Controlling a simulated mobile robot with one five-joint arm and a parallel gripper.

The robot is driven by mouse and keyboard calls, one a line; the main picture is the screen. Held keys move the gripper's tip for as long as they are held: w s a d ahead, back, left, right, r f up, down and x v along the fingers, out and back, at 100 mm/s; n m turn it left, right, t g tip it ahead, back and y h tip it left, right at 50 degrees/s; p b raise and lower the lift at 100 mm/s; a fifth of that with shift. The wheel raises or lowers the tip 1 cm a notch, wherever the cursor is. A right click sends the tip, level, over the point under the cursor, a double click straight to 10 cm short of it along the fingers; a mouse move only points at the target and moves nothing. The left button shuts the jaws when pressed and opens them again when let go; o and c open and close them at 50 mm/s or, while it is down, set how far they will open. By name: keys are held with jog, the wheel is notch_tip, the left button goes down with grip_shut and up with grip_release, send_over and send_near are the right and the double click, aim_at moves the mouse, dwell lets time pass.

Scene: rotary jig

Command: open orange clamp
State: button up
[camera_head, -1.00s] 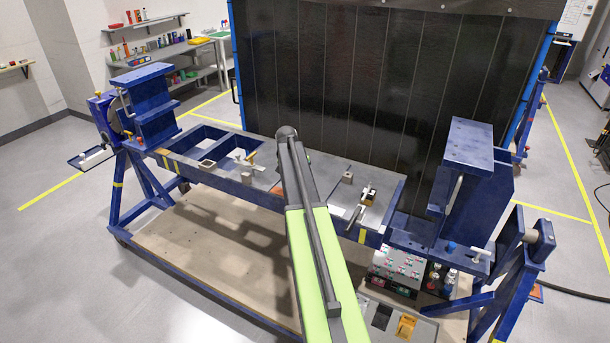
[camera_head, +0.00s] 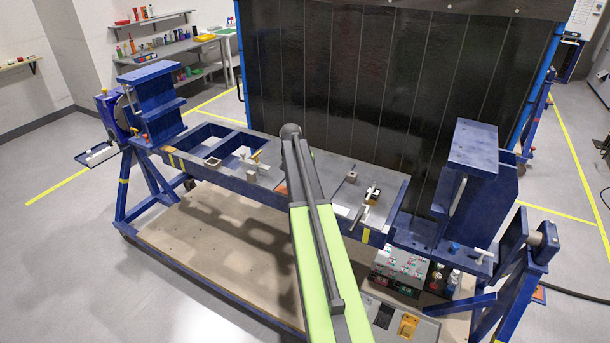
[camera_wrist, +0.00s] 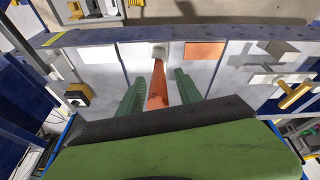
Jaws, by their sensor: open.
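My gripper (camera_wrist: 159,76) is open, with one green finger on each side of the bar. Gaps show between the fingers and the bar; I cannot tell their height relative to it. In the head view my own arm hides the clamp and the gripper.
A flat orange plate (camera_wrist: 204,50) lies beside the lever. A yellow-handled clamp (camera_wrist: 296,95) stands to the right and a black-and-yellow clamp (camera_wrist: 77,97) to the left. The blue jig frame (camera_head: 245,183) and its upright (camera_head: 468,190) bound the plate.

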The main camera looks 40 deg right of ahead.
jog(key=p+v, duration=0.9)
jog(key=v, duration=0.2)
jog(key=shift+f, duration=0.15)
jog(key=s+a+f+n+y+b, duration=0.1)
jog(key=s+a+f+n+b, duration=0.1)
jog(key=a+f+b, duration=0.45)
jog(key=s+a+f+n+b, duration=0.1)
jog(key=a+f+n+b, duration=0.2)
jog(key=a, duration=0.7)
jog(key=s+a+f+y+b, duration=0.1)
jog(key=s+a+f+b, duration=0.1)
jog(key=a+f+b, duration=0.5)
jog(key=s+a+f+n+b, duration=0.3)
jog(key=s+a+f+b, duration=0.1)
jog(key=a, duration=0.6)
jog(key=s+a+f+n+g+y+b, duration=0.1)
jog(key=s+a+f+n+b, duration=0.2)
jog(key=s+a, duration=0.4)
jog(key=a+f+b, duration=0.1)
jog(key=a+f, duration=0.1)
jog(key=a, duration=0.1)
jog(key=shift+a+f+y, duration=0.3)
jog(key=shift+a, duration=0.1)
